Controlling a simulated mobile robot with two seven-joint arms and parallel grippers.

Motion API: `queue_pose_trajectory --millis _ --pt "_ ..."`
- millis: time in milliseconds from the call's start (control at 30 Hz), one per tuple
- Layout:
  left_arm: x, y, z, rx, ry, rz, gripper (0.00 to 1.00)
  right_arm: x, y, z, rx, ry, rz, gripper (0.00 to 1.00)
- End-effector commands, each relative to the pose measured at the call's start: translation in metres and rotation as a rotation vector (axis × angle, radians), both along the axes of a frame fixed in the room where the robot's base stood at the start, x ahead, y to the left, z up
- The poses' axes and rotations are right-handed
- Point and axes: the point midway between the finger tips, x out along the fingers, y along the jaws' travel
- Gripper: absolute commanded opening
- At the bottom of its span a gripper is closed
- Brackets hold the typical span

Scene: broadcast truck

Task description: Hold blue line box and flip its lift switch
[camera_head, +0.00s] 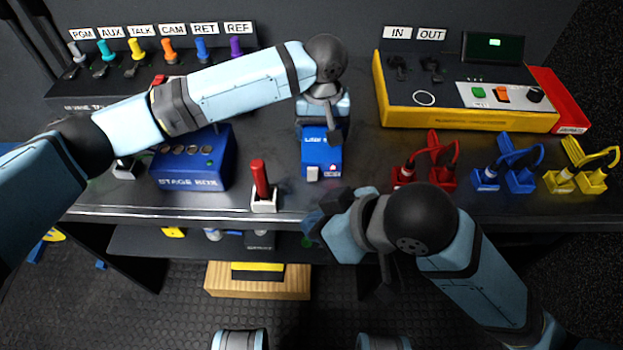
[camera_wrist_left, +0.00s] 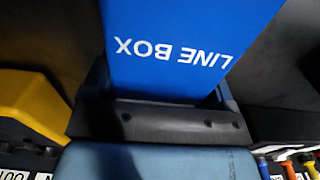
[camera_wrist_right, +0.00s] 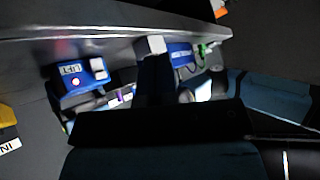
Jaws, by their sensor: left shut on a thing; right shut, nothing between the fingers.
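The blue line box (camera_head: 321,152) stands upright on the bench near its front edge. A white switch (camera_head: 312,173) and a lit pinkish-red lamp (camera_head: 333,170) are on its front. My left gripper (camera_head: 323,122) reaches over the bench and is shut on the box's rear part. In the left wrist view the box (camera_wrist_left: 185,40), with its lettering upside down, sits between the fingers. My right gripper (camera_head: 318,222) is shut and empty, at the bench's front edge just below the box. In the right wrist view the box (camera_wrist_right: 78,85) and switch (camera_wrist_right: 98,67) are apart from the fingers.
A blue stage box (camera_head: 196,160) and a red lever on a white base (camera_head: 262,188) stand left of the line box. Red (camera_head: 430,165), blue (camera_head: 507,168) and yellow (camera_head: 580,170) cabled pieces stand right. A yellow-edged console (camera_head: 465,115) is behind them.

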Motion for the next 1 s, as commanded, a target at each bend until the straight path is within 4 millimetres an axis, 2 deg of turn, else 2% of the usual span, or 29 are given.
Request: queue_pose_trajectory --millis 33,200,400,833,1000 --pt "0.0 0.0 0.0 0.0 0.0 0.0 0.46 0.004 -0.001 0.01 -0.069 -0.074 0.053 0.0" --pt "0.0 0.0 0.0 0.0 0.0 0.0 0.46 0.013 -0.011 0.029 -0.308 -0.278 0.214 0.0" --pt "0.0 0.0 0.0 0.0 0.0 0.0 0.46 0.02 -0.021 0.045 -0.495 -0.411 0.322 0.0" --pt "0.0 0.0 0.0 0.0 0.0 0.0 0.46 0.021 -0.025 0.049 -0.55 -0.444 0.352 0.0" --pt "0.0 0.0 0.0 0.0 0.0 0.0 0.46 0.024 -0.023 0.044 -0.551 -0.441 0.351 0.0"
